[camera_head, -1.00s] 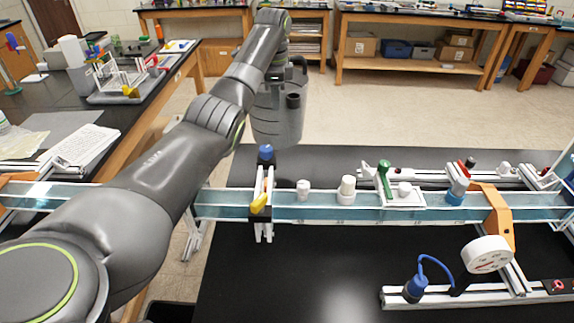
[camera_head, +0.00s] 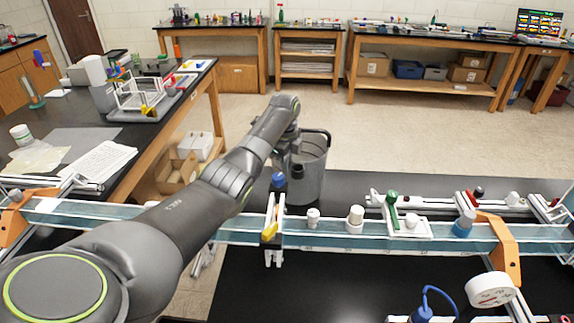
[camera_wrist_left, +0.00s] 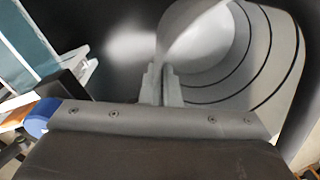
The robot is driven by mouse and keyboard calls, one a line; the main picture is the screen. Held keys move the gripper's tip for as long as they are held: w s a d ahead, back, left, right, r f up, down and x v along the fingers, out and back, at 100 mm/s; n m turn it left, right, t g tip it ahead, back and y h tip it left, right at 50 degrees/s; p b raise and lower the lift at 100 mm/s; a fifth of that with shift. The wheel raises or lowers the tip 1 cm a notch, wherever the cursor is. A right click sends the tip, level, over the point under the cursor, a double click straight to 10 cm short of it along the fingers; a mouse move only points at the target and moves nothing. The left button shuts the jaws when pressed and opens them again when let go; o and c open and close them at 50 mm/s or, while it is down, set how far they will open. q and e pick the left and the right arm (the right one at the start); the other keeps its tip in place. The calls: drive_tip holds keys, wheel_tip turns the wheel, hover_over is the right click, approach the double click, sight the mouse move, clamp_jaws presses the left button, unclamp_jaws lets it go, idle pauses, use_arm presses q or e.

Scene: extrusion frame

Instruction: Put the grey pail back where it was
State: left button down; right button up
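The grey pail (camera_head: 313,177) is upright at the far side of the black table, its dark handle at the rim. I cannot tell whether its base rests on the tabletop. My left gripper (camera_head: 294,163) is at the pail's near left side, partly hidden by my own wrist. In the left wrist view its two fingers (camera_wrist_left: 161,82) are close together at the pail's wall (camera_wrist_left: 215,65), pinching it. Dark rings show on the pail there. My right gripper is in neither view.
A long blue channel (camera_head: 340,231) crosses the table in front of the pail, with a blue-topped clamp (camera_head: 273,222) close by. White fittings (camera_head: 355,219) and a green-handled part (camera_head: 391,205) stand to the right. A wooden-legged bench (camera_head: 215,95) is at left.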

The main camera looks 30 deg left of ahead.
use_arm(q)
drive_tip(key=shift+w+f, duration=0.1)
drive_tip(key=shift+f, duration=0.55)
drive_tip(key=c, duration=2.1)
unclamp_jaws()
drive_tip(key=shift+f, duration=0.15)
drive_tip(key=o, duration=0.4)
drive_tip(key=shift+r, duration=0.25)
drive_tip(key=r+b, duration=0.1)
drive_tip(key=r, duration=0.3)
drive_tip(key=r+b, duration=0.1)
drive_tip(key=r, duration=0.3)
drive_tip(key=s+r+b, duration=0.1)
drive_tip(key=r+b, duration=0.1)
drive_tip(key=r, duration=0.2)
drive_tip(key=shift+d, duration=0.1)
